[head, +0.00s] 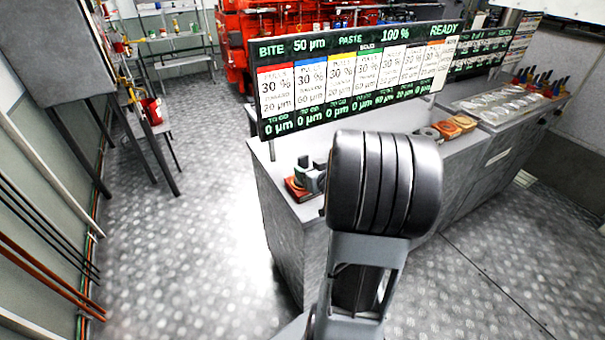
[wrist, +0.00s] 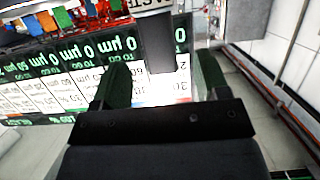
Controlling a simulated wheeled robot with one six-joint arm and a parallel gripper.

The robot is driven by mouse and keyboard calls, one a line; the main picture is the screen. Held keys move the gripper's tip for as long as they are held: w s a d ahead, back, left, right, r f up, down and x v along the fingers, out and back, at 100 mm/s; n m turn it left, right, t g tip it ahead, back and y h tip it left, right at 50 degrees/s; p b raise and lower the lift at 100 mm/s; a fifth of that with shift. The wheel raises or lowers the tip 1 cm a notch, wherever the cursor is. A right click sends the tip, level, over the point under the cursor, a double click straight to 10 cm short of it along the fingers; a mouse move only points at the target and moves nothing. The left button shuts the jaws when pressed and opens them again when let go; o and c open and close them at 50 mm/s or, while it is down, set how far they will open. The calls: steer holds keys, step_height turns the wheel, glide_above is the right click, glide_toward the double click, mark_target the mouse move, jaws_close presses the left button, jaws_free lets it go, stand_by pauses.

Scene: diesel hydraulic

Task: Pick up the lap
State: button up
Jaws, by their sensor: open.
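I cannot tell for sure which thing is the lap. A grey-green fixture on a reddish block (head: 300,187) stands at the left end of the grey workbench (head: 290,225) in the head view. Several small orange-brown blocks (head: 458,124) sit farther right on the bench, one beside a grey round piece (head: 430,133). My arm hides the middle of the bench top. The head view does not show the gripper.
A wide display board (head: 355,78) stands along the bench and also fills much of the wrist view (wrist: 70,75). A tray with coloured-handled tools (head: 540,82) is at the far right. Red machinery (head: 280,25) stands behind. The metal floor (head: 180,240) at left is clear.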

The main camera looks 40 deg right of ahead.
mark_target(304, 163)
steer(key=shift+r+x, duration=0.2)
steer(key=shift+x, duration=3.05)
steer(key=shift+c, duration=0.2)
steer(key=shift+r, duration=0.1)
steer(key=c, duration=1.2)
